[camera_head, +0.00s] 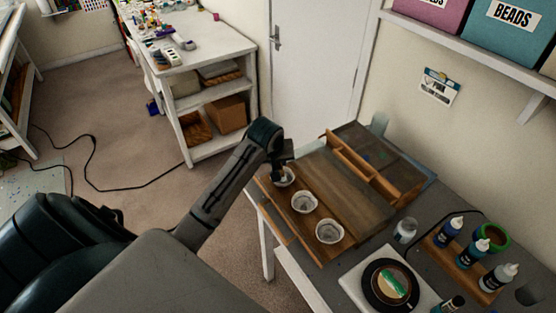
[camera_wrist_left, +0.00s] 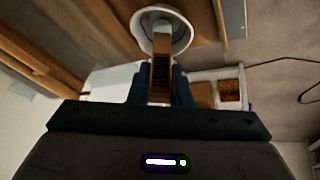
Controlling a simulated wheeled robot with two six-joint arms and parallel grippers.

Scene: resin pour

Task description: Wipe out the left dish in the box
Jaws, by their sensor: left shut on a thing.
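An open wooden box (camera_head: 315,248) on the grey table holds three small pale dishes in a row: the left dish (camera_head: 287,183), the middle dish (camera_head: 304,202) and the right dish (camera_head: 329,231). My left gripper (camera_head: 279,164) is over the left dish and partly covers it. In the left wrist view, my left gripper (camera_wrist_left: 161,92) is shut on a brown wooden-handled tool (camera_wrist_left: 161,72). The tool's far end reaches over or into a white dish (camera_wrist_left: 183,36); whether it touches the bottom cannot be told. My right gripper is not in view.
Right of the box stand a small clear jar (camera_head: 405,230), a white board (camera_head: 351,282) with a black round plate (camera_head: 371,296), and a wooden rack (camera_head: 440,260) with several bottles. A white shelf unit (camera_head: 228,55) stands behind.

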